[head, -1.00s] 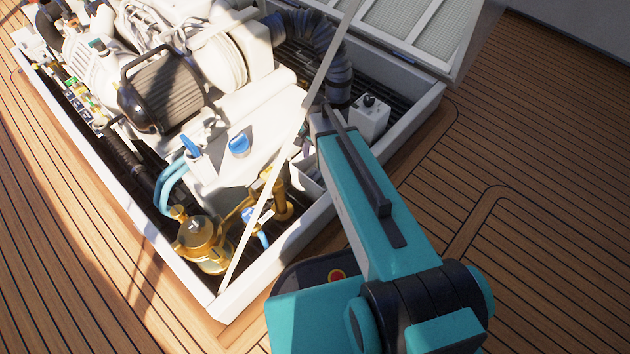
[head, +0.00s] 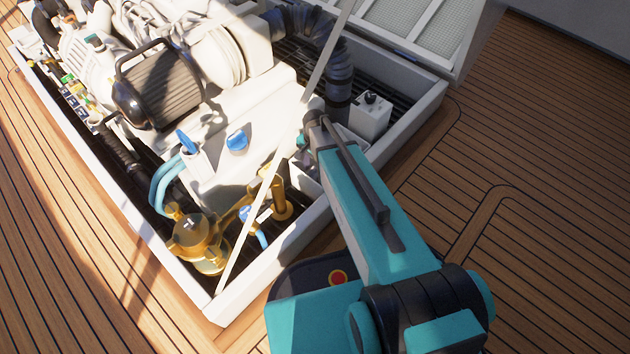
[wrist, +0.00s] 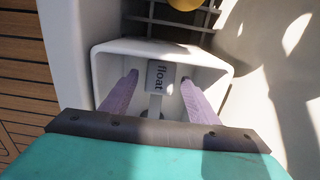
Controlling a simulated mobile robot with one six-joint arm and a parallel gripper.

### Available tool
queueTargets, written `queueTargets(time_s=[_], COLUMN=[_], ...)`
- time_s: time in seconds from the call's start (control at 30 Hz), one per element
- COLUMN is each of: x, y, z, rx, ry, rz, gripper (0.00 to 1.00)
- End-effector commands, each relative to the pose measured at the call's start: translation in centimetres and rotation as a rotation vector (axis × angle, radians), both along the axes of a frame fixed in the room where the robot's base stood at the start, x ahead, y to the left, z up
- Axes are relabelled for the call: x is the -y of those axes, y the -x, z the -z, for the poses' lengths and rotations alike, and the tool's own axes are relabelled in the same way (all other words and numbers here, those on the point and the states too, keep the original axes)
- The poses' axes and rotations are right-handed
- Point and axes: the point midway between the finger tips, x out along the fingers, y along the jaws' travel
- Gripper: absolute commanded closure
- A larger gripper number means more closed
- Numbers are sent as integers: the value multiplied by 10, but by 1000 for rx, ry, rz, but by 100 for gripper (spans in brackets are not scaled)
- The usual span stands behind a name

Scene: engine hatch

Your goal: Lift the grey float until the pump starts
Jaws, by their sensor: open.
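The grey float (wrist: 160,76), lettered "float", sits inside a white open box (wrist: 219,65) in the wrist view. A pale stem shows below the float. My gripper (wrist: 158,76) reaches down into the box with its two fingers apart, one on each side of the float. Clear gaps show between the fingers and the float; I cannot tell the depth between them.
A white hatch coaming (head: 408,118) surrounds the engine (head: 160,85). A pale strut (head: 262,192) crosses the hatch in front of the box. A brass strainer (head: 200,238) and a brass pipe fitting (head: 281,205) stand nearby. A white switch box (head: 370,117) is beyond my arm.

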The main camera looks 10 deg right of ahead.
Motion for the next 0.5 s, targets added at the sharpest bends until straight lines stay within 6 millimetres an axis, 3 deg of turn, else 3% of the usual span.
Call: queueTargets(time_s=[0.2,0.5], x=[0,0], y=[0,0], z=[35,57], rx=[-1,1], ry=[1,-1], rz=[0,0], gripper=[45,45])
